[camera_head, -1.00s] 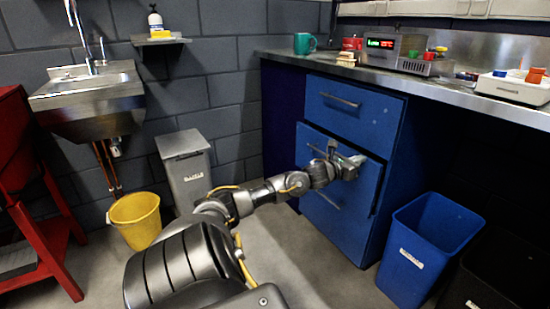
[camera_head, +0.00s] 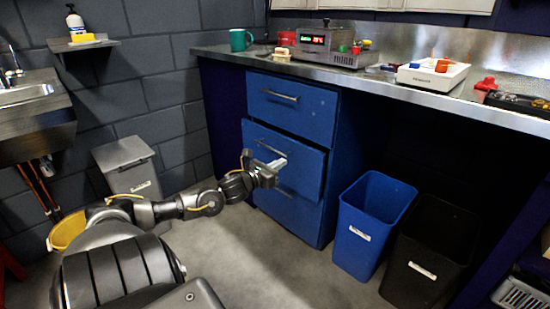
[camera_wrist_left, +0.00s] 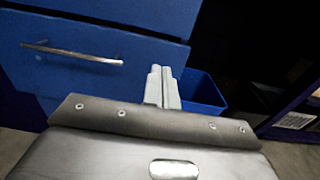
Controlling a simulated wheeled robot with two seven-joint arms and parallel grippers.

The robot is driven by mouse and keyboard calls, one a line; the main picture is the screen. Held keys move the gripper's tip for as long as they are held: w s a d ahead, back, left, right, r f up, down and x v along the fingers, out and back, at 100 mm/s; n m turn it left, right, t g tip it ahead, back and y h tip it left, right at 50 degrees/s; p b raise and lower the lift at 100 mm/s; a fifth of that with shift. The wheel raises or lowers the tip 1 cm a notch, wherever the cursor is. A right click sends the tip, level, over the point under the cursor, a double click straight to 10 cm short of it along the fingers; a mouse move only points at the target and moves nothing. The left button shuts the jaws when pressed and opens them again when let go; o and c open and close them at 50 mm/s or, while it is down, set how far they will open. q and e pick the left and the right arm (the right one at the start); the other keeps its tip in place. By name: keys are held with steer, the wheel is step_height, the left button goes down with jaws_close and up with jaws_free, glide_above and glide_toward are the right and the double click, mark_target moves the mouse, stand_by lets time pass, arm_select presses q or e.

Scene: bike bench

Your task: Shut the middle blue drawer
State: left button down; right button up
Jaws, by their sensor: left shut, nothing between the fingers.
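The middle blue drawer (camera_head: 305,166) stands out a little from the cabinet, between the top drawer (camera_head: 310,112) and the bottom drawer (camera_head: 300,212). My left gripper (camera_head: 281,163) is shut and empty, in front of the middle drawer's face near its handle. I cannot tell whether it touches the drawer. In the left wrist view the shut fingers (camera_wrist_left: 163,88) point forward, right of a blue drawer front with a metal handle (camera_wrist_left: 72,52). Which drawer that is is unclear. My right gripper is out of view.
A blue bin (camera_head: 365,225) and a black bin (camera_head: 430,250) stand right of the cabinet. A grey lidded bin (camera_head: 125,165) and a yellow bucket (camera_head: 66,232) are at the left. The steel worktop (camera_head: 400,92) above carries a mug and instruments.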

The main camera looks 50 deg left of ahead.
arm_select(q)
steer(key=shift+s, duration=0.8)
